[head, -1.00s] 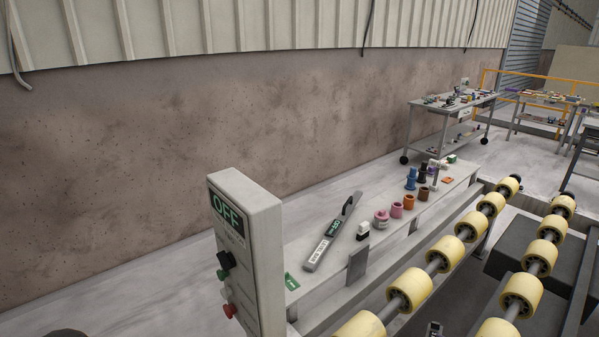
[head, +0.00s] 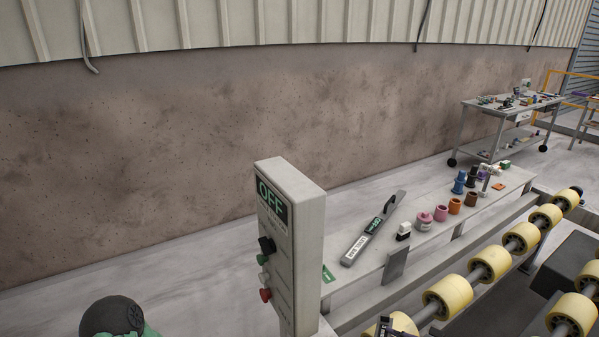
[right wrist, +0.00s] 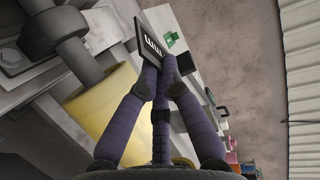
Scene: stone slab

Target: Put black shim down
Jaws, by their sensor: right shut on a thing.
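My right gripper (right wrist: 160,80) shows in the right wrist view with its purple fingers closed together on the black shim (right wrist: 154,44). The shim is a thin dark plate with white marks, and it sticks out beyond the fingertips. In the head view only a small dark part of the right gripper (head: 385,328) shows at the bottom edge, in front of the rollers, and I cannot make out the shim there.
A grey control box (head: 300,235) marked OFF stands left of a narrow grey shelf (head: 370,268). The shelf holds a long grey tool (head: 372,228), a small white-and-black stamp-like item (head: 404,231) and several coloured spools. Yellow rollers (head: 448,297) run in front. A dark round object (head: 110,315) is at lower left.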

